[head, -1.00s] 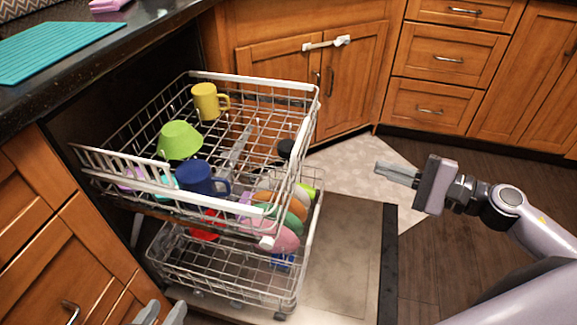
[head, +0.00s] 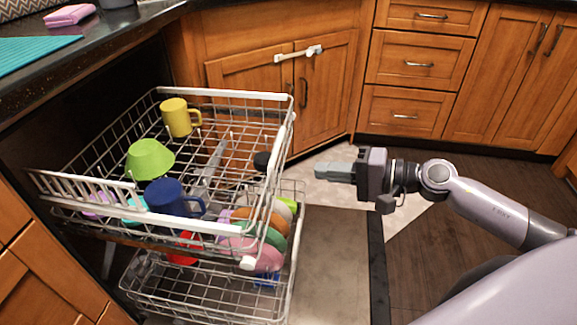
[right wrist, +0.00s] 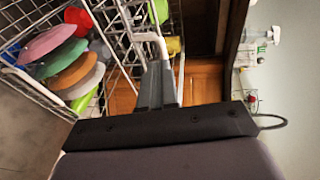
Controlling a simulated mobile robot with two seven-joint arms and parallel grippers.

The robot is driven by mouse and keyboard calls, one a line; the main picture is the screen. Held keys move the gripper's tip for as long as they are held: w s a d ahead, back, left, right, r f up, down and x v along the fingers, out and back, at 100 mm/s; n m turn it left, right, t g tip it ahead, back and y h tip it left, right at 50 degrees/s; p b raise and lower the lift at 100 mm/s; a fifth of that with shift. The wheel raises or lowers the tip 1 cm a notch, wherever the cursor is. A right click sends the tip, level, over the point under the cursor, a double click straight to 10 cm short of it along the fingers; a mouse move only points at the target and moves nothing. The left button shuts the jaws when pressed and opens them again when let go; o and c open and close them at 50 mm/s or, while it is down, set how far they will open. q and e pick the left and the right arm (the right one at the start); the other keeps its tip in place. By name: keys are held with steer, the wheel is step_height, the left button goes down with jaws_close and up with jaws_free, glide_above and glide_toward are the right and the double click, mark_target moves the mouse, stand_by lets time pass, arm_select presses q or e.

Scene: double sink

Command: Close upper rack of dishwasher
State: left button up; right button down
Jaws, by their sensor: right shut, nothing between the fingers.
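The dishwasher's upper rack (head: 225,93) is pulled out over the open door. It holds a yellow mug (head: 177,118), a lime green bowl (head: 149,159) and a blue mug (head: 166,196). The lower rack (head: 210,300) is also out beneath it, with several colored plates at its right side. My right gripper (head: 322,171) is shut and empty, just right of the upper rack's right side and apart from it in the head view. In the right wrist view its fingers (right wrist: 157,85) point toward a white rack edge (right wrist: 147,37); I cannot tell if they touch. My left gripper is not in view.
The open dishwasher door (head: 335,265) lies flat below the racks. Wooden cabinets (head: 415,60) stand behind, and a dark counter (head: 95,40) is at upper left. Floor right of the door is free apart from my arm.

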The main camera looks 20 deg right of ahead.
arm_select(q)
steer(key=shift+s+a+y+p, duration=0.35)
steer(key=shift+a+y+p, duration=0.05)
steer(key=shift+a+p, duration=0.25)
arm_select(e)
steer(key=x, duration=0.8)
steer(key=shift+w+a, duration=0.15)
steer(key=shift+a, duration=0.05)
